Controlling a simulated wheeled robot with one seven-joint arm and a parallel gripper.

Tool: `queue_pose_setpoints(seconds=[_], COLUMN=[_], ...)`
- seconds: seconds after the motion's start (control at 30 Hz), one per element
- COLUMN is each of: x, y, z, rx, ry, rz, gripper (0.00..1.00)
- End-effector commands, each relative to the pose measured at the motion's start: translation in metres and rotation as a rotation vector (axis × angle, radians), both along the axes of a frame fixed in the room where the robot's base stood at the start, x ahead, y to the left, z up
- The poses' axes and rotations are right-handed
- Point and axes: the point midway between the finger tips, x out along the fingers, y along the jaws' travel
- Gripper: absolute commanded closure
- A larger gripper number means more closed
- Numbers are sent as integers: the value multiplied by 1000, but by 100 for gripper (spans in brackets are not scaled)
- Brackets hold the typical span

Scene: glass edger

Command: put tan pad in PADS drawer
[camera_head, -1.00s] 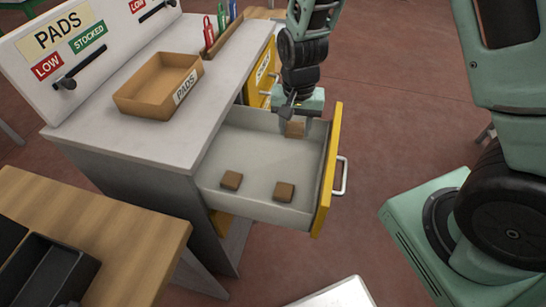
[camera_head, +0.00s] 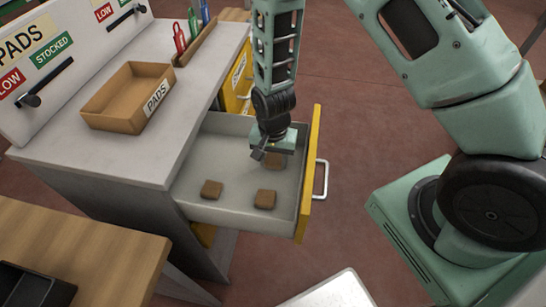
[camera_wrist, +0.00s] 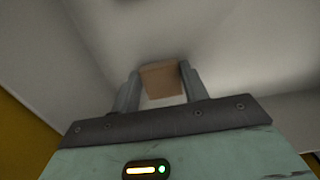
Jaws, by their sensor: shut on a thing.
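The PADS drawer (camera_head: 237,216) is pulled open, grey inside with a yellow front (camera_head: 309,172) and a bar handle. My gripper (camera_head: 272,157) is inside its far part, pointing down. It is shut on a tan pad (camera_head: 275,162), which also shows between the fingers in the wrist view (camera_wrist: 161,82). Whether the pad touches the drawer floor, I cannot tell.
An empty tan tray labelled PADS (camera_head: 113,125) stands on the grey counter (camera_head: 125,156). A board (camera_head: 30,65) with LOW and STOCKED labels and sliders stands behind it. A wooden table (camera_head: 85,258) with a black bin (camera_head: 35,287) is at front left.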

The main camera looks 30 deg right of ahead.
Motion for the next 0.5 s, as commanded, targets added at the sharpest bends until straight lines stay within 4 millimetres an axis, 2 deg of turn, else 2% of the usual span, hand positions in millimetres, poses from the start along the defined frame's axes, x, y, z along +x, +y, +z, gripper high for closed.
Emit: queue_pose_setpoints(seconds=[0.4, 0.43, 0.5], x=[0, 0, 0], y=[0, 0, 0], z=[-6, -5, -5], rx=[0, 1, 1], ry=[0, -1, -1], rz=[0, 0, 0], gripper=[77, 48, 34])
